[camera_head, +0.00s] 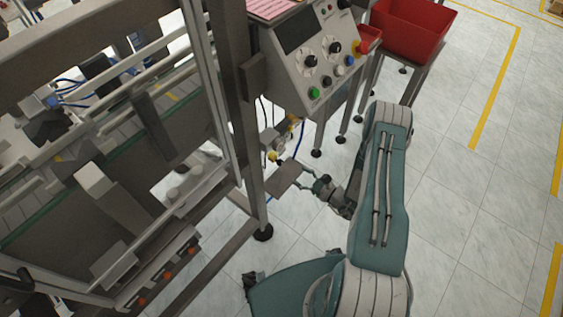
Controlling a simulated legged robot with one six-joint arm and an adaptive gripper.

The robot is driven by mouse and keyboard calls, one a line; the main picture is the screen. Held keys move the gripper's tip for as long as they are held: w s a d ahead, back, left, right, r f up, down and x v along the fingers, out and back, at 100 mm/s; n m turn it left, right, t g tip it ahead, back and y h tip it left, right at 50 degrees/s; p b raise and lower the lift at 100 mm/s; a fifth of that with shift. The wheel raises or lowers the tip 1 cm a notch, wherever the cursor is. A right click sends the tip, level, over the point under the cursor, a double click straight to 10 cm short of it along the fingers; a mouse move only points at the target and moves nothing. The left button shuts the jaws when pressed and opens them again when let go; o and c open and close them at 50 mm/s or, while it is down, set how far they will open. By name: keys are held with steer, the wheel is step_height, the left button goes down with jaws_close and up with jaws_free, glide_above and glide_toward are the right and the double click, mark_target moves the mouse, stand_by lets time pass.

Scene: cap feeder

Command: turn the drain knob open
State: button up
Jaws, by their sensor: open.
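A small yellow knob (272,156), which looks like the drain knob, sits low beside the machine's front post, under the control panel. It is small, and its turn position cannot be told. My gripper (302,180) is at the end of my teal arm, right of the knob and a little below it in the picture. Its thin fingers look open and point left toward the knob. A gap shows between gripper and knob, and nothing is seen between the fingers. A flat grey-brown plate (284,178) lies between the gripper and the post.
The machine frame with its dark post (243,130) stands close on the left. The control panel (300,62) with knobs and buttons overhangs the spot. Blue tubing (298,141) hangs near the knob. Red bins (412,28) stand at the back. Open tiled floor lies right.

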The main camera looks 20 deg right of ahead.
mark_target(282, 163)
steer(key=x, duration=0.8)
steer(key=shift+w+a, duration=0.2)
steer(key=shift+w, duration=0.05)
jaws_close()
